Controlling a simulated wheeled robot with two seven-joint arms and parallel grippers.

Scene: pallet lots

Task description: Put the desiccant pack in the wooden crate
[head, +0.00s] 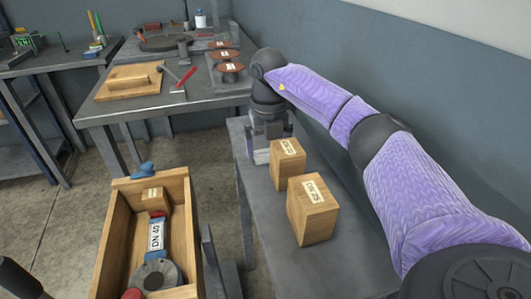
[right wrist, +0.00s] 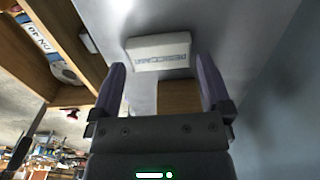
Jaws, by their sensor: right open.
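The desiccant pack (right wrist: 158,50) is a white block with blue lettering, lying on the grey bench top. In the head view only a pale part of it (head: 261,157) shows below my right gripper (head: 270,135). In the right wrist view my right gripper (right wrist: 160,64) is open, its two purple fingers pointing toward the pack, with nothing held between them. The wooden crate (head: 108,240) stands lower, left of the bench. It holds a small cardboard box, a DN 40 labelled part, a grey flanged part and red and blue pieces.
Two cardboard boxes, one (head: 287,163) and a DN 25 one (head: 313,209), stand on the bench (head: 265,230) close in front of my right gripper. A wall (head: 400,90) runs along the right. A back table (head: 150,103) holds a wooden board, a hammer and discs.

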